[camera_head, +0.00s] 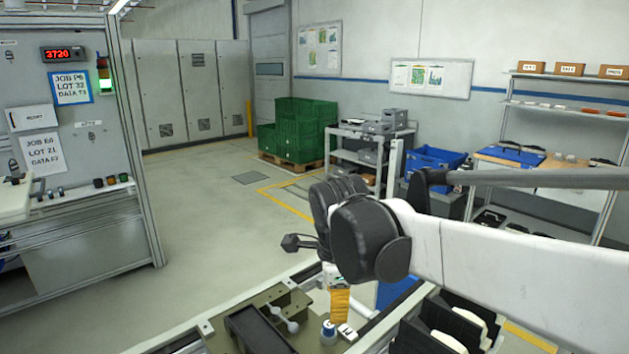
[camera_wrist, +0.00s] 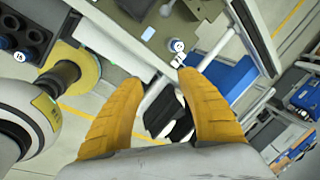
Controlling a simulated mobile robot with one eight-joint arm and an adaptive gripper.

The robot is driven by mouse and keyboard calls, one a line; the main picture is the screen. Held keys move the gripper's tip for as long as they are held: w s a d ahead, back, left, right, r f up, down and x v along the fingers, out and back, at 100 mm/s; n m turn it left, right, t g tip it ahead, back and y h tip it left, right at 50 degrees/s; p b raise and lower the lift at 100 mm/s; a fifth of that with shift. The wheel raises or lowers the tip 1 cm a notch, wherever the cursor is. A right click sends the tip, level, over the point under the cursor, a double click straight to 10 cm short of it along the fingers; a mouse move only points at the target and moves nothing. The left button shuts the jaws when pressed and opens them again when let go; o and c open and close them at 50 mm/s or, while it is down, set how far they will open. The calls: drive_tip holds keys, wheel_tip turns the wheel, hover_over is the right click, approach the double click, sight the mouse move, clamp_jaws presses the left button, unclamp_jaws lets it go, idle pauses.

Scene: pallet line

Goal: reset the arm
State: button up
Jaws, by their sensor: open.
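My arm reaches in from the right in the head view, its white link and black joint in front of the workbench. My gripper (camera_wrist: 158,108) shows in the wrist view as two orange ribbed fingers, spread apart with nothing between them. In the head view only an orange part of my gripper (camera_head: 340,305) shows below the black joint, above the bench's front area; the rest is hidden. A small white-and-blue cylinder (camera_head: 328,333) stands on the olive bench plate (camera_head: 215,331) close to it. A similar round white-topped piece (camera_wrist: 177,46) lies beyond the fingertips in the wrist view.
A black bin (camera_head: 430,337) with white parts stands at the bottom right. Green crates (camera_head: 297,130) sit on a pallet at the back. A grey cart (camera_head: 352,150) and blue crate (camera_head: 437,157) stand behind my arm. The left-centre floor is clear.

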drive_tip(key=s+d+f+n+t+b, duration=0.1)
drive_tip(key=s+d+f+n+t, duration=0.1)
drive_tip(key=s+d+n, duration=0.5)
drive_tip(key=s+d+f+n+t+b, duration=0.2)
drive_tip(key=s+d+f+n, duration=0.3)
drive_tip(key=s+d+n, duration=0.3)
drive_tip(key=shift+s+n, duration=0.55)
drive_tip(key=shift+n, duration=0.65)
